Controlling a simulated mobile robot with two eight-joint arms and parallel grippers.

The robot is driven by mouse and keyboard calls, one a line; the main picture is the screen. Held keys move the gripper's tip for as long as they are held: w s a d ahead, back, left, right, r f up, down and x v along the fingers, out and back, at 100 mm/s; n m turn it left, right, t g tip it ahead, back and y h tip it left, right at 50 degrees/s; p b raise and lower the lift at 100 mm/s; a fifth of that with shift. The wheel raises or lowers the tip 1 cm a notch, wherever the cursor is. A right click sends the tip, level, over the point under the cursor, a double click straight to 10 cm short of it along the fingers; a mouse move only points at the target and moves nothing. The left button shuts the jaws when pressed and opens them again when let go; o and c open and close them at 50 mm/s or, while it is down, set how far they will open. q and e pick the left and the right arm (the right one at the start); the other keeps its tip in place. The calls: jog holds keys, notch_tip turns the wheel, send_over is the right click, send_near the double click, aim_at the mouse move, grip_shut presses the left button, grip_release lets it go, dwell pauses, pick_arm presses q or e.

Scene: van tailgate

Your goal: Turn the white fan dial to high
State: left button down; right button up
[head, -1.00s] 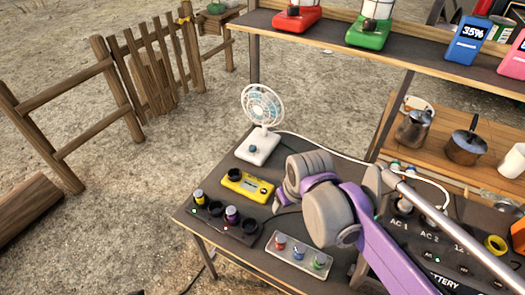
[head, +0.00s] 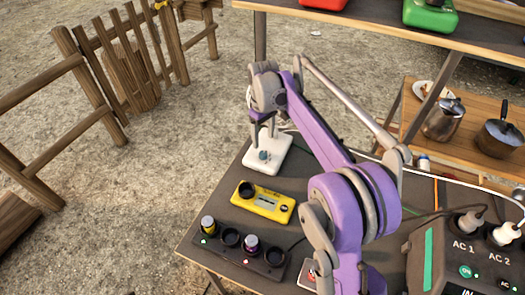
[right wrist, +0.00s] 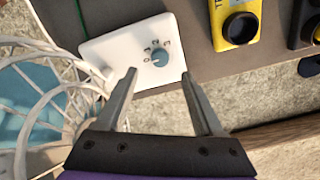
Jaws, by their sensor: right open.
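The white fan's base (head: 270,157) stands at the table's far left corner; it also shows in the right wrist view (right wrist: 110,50). Its blue-grey dial (right wrist: 160,57) has numbers around one side; the mark seems to face the 0, but it is small. The dial shows small in the head view (head: 264,155). The fan's white cage (right wrist: 50,95) is at the left of the wrist view; my arm mostly hides it in the head view. My right gripper (head: 262,118) is open above the base, its fingertips (right wrist: 160,76) apart and empty, just short of the dial. My left gripper is out of view.
A yellow device (head: 268,204) lies beside the fan base. A dark charger strip (head: 224,250) with batteries is nearer. A power station (head: 425,250) with plugs stands right. A shelf (head: 350,25) overhangs behind. Open ground lies left of the table.

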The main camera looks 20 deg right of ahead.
aim_at(263, 153)
notch_tip(263, 153, down, 7)
jog(key=shift+f+b, duration=0.1)
jog(key=shift+b, duration=0.35)
grip_shut()
